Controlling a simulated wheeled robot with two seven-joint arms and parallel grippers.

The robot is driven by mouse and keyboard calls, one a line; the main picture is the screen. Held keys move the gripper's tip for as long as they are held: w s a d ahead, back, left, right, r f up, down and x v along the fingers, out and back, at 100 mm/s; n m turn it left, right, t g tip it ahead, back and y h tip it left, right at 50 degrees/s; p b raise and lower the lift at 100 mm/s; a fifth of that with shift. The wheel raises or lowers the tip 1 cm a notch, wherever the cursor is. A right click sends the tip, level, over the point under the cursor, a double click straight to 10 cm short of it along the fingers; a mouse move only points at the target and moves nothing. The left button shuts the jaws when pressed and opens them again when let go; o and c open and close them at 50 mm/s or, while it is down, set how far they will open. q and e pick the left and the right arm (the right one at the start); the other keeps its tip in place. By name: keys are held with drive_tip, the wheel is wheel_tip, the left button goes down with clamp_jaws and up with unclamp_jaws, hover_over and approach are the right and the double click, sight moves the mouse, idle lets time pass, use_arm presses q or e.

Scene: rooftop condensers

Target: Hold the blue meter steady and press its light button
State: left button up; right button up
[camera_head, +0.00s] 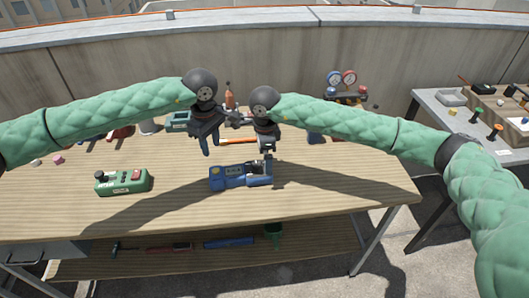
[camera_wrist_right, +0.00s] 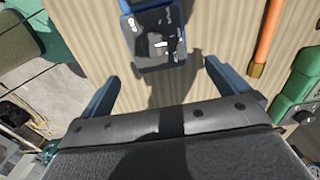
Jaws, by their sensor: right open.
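The blue meter (camera_head: 228,177) lies on the wooden workbench (camera_head: 330,190), near its middle. Its dark panel end (camera_wrist_right: 158,40) shows in the right wrist view, ahead of and between my right fingers. My right gripper (camera_head: 266,156) is open above the right end of the meter and hides part of it; in the right wrist view its blue fingers (camera_wrist_right: 162,72) are apart with nothing between the tips. My left gripper (camera_head: 210,148) hangs open and empty, above and behind the left end of the meter. I cannot make out the light button.
Gauges (camera_head: 342,80) stand at the back. A side table (camera_head: 470,125) holds small items. The bench front is mostly clear.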

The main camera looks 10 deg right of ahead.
drive_tip(key=shift+f, duration=3.8)
drive_tip(key=c, duration=1.3)
use_arm(q)
clamp_jaws()
